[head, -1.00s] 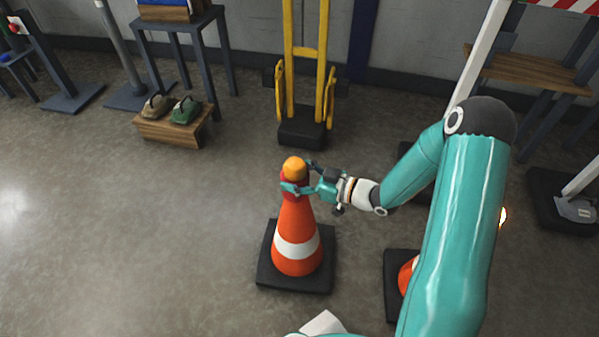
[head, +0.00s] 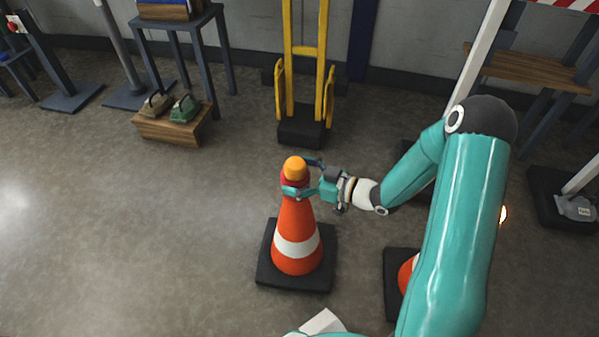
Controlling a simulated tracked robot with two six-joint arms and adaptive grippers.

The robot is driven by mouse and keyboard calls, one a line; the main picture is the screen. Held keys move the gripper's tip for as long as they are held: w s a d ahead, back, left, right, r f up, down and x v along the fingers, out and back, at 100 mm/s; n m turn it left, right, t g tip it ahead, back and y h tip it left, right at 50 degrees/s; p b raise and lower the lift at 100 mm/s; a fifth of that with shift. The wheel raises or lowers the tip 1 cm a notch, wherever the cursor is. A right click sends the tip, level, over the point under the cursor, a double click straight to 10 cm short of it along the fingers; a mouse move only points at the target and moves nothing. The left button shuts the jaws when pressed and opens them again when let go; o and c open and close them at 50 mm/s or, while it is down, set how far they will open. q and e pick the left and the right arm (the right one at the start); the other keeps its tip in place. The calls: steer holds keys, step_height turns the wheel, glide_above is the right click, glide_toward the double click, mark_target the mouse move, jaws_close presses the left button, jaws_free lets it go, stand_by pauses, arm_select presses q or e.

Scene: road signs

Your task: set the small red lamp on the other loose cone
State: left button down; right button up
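The small lamp (head: 295,169), with an orange dome and a red lower part, sits upright on top of an orange cone (head: 297,222) with a white band and dark square base. My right gripper (head: 302,176) comes in from the right at the cone's tip. Its fingers stand apart, one in front of the lamp and one behind it. Whether either finger touches the lamp is hard to see. Another orange cone (head: 405,276) on a dark base is mostly hidden behind my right arm. My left gripper does not show.
A yellow hand truck (head: 305,100) stands behind the cone. A wooden block (head: 174,126) with two handled objects lies at the back left by a dark stand. A sign post base (head: 555,200) is at the right. The floor left of the cone is clear.

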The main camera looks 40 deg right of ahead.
steer(key=v, duration=1.2)
steer(key=shift+f, duration=0.1)
stand_by(0.4)
